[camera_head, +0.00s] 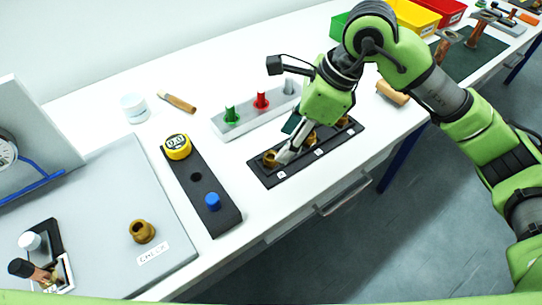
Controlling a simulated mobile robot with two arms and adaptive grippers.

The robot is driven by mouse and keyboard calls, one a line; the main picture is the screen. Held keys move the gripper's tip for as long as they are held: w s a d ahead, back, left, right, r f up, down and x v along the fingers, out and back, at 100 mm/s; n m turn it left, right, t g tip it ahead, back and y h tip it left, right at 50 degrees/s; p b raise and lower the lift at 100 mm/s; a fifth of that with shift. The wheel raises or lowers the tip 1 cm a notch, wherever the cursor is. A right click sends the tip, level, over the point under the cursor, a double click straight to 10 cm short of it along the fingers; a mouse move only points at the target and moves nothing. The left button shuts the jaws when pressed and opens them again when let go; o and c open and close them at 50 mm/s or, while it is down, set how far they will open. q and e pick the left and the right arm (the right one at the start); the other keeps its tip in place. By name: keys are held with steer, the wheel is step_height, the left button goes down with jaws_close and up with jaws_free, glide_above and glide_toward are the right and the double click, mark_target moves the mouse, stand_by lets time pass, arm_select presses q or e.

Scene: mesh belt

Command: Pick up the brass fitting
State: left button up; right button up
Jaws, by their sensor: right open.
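Several brass fittings are in view. One brass fitting (142,231) stands alone on the grey board beside a handwritten label that seems to read CHECK. Others sit in a row in a black rack (262,173) at the table's front edge: one at its left end (269,159), one in the middle (310,139) and one towards the right (342,121). My right gripper (281,157) is open, its fingers pointing down at the left-end fitting. The fingers partly cover that fitting, and I cannot tell whether they touch it. My left gripper is not in view.
A black strip (222,217) with a yellow gauge (177,146) and a blue knob (213,201) lies left of the rack. Behind the rack is a grey holder (222,127) with green, red and grey pieces. A white jar (135,108) stands at the back left.

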mark_target(268, 159)
steer(key=shift+w+a+f, duration=0.1)
steer(key=shift+a+f, duration=0.05)
steer(key=shift+f, duration=0.25)
steer(key=shift+a+f+p, duration=0.35)
steer(key=shift+a+f, duration=0.05)
steer(key=x, duration=0.1)
steer(key=p+x, duration=0.1)
steer(key=x, duration=0.1)
steer(key=shift+w+a+f, duration=0.1)
steer(key=shift+a+f, duration=0.1)
steer(key=shift+a, duration=0.15)
steer(key=shift+f, duration=0.25)
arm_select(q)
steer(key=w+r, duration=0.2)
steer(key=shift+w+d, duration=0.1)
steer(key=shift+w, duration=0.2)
arm_select(e)
jaws_close()
